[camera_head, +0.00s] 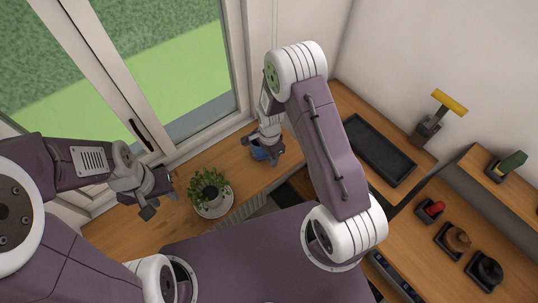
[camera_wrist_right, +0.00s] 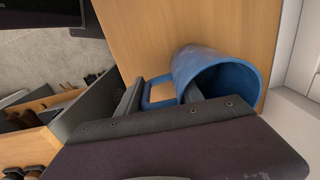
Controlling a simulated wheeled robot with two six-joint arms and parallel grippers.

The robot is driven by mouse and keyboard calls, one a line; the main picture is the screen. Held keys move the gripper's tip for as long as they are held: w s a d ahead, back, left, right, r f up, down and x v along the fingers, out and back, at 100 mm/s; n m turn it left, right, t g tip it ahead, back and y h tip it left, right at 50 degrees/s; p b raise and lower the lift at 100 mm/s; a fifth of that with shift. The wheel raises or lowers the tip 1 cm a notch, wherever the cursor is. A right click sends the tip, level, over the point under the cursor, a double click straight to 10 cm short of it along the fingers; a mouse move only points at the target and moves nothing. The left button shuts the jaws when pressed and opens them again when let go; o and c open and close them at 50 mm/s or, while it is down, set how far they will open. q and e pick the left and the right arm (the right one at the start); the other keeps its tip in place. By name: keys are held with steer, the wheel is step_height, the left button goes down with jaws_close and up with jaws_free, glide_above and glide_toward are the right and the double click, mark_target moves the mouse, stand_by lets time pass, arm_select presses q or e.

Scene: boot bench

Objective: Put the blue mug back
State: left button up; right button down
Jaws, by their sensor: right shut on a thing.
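The blue mug (camera_head: 259,154) is at the wooden surface under the window, mostly hidden behind my right gripper (camera_head: 264,146) in the head view. In the right wrist view the blue mug (camera_wrist_right: 212,68) shows large, with its open mouth toward the right and its handle toward the left. My right gripper (camera_wrist_right: 163,100) is shut on the mug at its handle side. Whether the mug touches the wood I cannot tell. My left gripper (camera_head: 158,199) is open and empty, left of the potted plant.
A potted plant (camera_head: 211,192) stands on the window-side wooden surface (camera_head: 120,232) between my grippers. A black tray (camera_head: 378,150) lies on the right-hand bench. Brushes and small items, including a yellow-handled tool (camera_head: 449,102) and a red one (camera_head: 434,208), stand farther right.

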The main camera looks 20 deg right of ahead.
steer(key=shift+s+f, duration=0.15)
steer(key=c, duration=0.8)
jaws_free()
steer(key=shift+o, duration=0.2)
